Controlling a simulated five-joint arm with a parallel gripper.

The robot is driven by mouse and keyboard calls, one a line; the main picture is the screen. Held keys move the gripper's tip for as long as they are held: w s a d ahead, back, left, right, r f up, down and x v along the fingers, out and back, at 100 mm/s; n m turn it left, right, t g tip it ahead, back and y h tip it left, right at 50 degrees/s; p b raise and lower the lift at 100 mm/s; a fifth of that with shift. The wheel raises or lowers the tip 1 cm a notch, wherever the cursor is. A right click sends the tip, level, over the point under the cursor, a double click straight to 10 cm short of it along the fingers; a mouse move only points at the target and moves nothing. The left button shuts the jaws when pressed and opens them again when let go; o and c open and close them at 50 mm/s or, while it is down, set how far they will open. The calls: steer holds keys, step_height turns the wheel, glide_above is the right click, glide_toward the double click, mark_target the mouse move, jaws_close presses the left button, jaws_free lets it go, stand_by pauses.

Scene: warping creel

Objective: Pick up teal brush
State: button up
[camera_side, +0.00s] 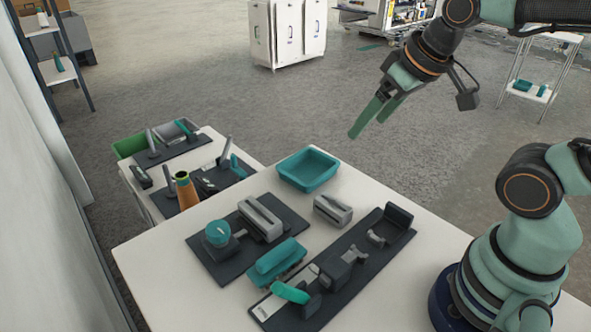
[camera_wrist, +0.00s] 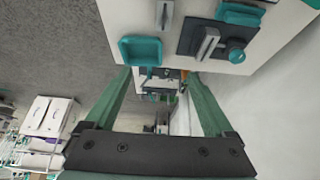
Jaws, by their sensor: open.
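The teal brush (camera_side: 277,261) looks like a blocky teal piece with a raised grip. It lies on the white table between the dark square mat and the long dark fixture. In the wrist view the teal brush (camera_wrist: 241,13) shows near the top edge, right of centre. My gripper (camera_side: 368,126) is high above the table's far right side, well apart from the brush, with its green fingers open and empty. In the wrist view my gripper (camera_wrist: 160,75) shows its two fingers spread, with nothing between them.
A teal tray (camera_side: 307,169) sits at the table's back. A grey block (camera_side: 333,210) lies near it. The dark mat (camera_side: 213,265) bears a grey block and a teal-topped knob. The long dark fixture (camera_side: 345,262) with a teal lever (camera_side: 290,292) stands close beside the brush.

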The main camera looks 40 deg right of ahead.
steer(key=shift+o, duration=0.3)
steer(key=shift+a, duration=0.1)
steer(key=m+g, duration=0.6)
steer(key=m, duration=1.2)
glide_above(277, 251)
step_height(277, 251, down, 11)
steer(key=shift+w+a+f, duration=0.1)
steer(key=shift+a+f, duration=0.15)
steer(key=shift+f, duration=0.25)
steer(key=f, duration=1.1)
steer(key=shift+d+f, duration=0.1)
steer(key=shift+d, duration=0.15)
jaws_close()
